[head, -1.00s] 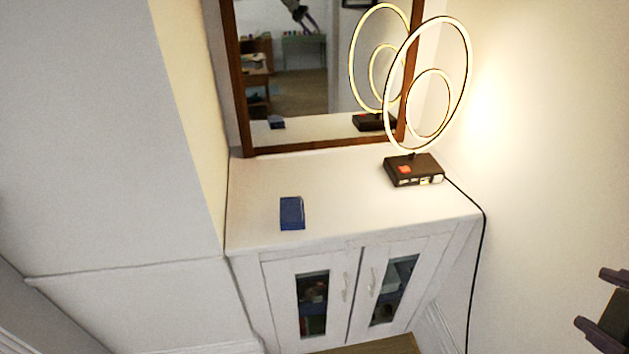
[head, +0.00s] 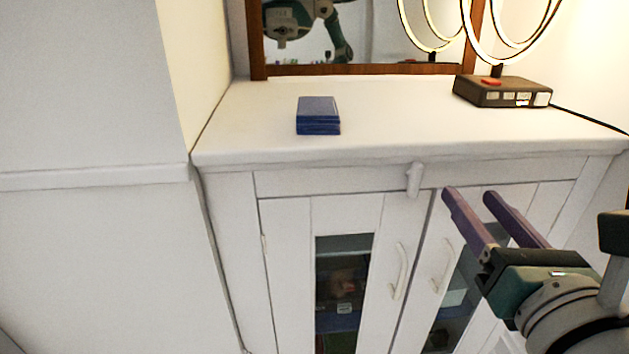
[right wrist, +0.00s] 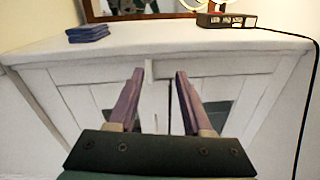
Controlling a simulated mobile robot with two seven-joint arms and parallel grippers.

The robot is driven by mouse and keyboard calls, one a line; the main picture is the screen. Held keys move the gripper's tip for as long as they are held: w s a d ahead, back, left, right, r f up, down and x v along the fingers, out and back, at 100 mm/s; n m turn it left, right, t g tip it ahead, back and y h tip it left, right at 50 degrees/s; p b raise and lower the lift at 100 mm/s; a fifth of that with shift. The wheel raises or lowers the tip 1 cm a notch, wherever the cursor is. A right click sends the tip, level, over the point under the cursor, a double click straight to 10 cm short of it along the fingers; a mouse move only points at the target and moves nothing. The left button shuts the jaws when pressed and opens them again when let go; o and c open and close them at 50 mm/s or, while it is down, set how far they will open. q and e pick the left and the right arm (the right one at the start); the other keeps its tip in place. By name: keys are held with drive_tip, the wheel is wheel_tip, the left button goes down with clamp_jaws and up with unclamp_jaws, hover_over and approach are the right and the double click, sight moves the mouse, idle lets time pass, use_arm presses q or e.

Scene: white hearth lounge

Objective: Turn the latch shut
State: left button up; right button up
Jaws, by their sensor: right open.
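The latch (head: 414,179) is a small white turn piece at the top of the white cabinet's front, above the gap between the two doors. It points roughly up and down in the head view. The left door (head: 290,270) and right door (head: 487,205) look closed. My right gripper (head: 467,193) has purple fingers, is open and empty, and is to the right of the latch, apart from it. In the right wrist view its fingers (right wrist: 158,72) point at the cabinet's upper front. My left gripper is not in view.
A stack of blue items (head: 318,116) lies on the cabinet top (head: 400,120). A lamp with glowing rings on a dark base (head: 502,92) stands at the right, its cord trailing right. A wood-framed mirror (head: 365,69) is behind. A white wall block (head: 90,200) stands at left.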

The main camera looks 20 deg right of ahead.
sight(419, 174)
drive_tip(key=w+f, duration=0.1)
drive_tip(key=w, duration=0.2)
drive_tip(key=w+f+n+y+b, duration=0.1)
drive_tip(key=w, duration=0.3)
drive_tip(key=w+d+f+n+b, duration=0.1)
drive_tip(key=w, duration=0.3)
drive_tip(key=shift+t, duration=0.3)
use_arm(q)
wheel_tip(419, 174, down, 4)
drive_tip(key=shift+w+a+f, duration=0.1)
use_arm(e)
clamp_jaws()
